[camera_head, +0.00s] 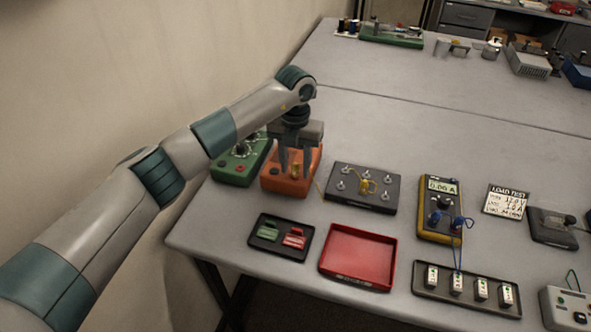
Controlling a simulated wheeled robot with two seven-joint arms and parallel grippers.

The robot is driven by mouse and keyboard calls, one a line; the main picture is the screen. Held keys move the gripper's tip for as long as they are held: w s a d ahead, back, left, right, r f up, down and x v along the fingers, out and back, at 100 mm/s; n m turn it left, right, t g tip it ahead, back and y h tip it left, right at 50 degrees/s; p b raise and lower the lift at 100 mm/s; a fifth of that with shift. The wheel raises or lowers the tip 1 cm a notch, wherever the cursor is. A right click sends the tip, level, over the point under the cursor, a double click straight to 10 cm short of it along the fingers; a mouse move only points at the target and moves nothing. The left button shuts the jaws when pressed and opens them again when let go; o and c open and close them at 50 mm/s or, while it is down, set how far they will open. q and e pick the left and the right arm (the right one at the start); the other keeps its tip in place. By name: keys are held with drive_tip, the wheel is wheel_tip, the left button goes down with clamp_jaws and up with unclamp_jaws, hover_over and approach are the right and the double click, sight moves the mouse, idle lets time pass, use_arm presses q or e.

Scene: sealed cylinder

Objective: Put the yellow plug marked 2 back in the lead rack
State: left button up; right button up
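My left gripper (296,168) points down over the orange box (279,182). Its two fingers stand apart, with a small yellow plug (296,171) showing between them at the box top. The number on this plug is too small to read. A thin yellow lead runs near the box's right side. A dark box with metal posts (343,197) stands just to the right, with a yellow coiled lead or plug (369,186) on it. I cannot tell for certain which piece is the lead rack. My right gripper is not in view.
A green box (232,173) stands left of the orange one. In front are a black tray (262,249) with green and red pieces and an empty red tray (356,256). A yellow meter (433,226) and a tray of white blocks (440,296) stand right.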

sight(295, 164)
use_arm(q)
drive_tip(key=shift+b, duration=0.5)
idle(1.0)
drive_tip(key=shift+c, duration=0.4)
clamp_jaws()
drive_tip(key=shift+r, duration=0.25)
drive_tip(key=shift+r+p, duration=0.85)
drive_tip(key=shift+r, duration=1.75)
drive_tip(key=shift+r, duration=0.15)
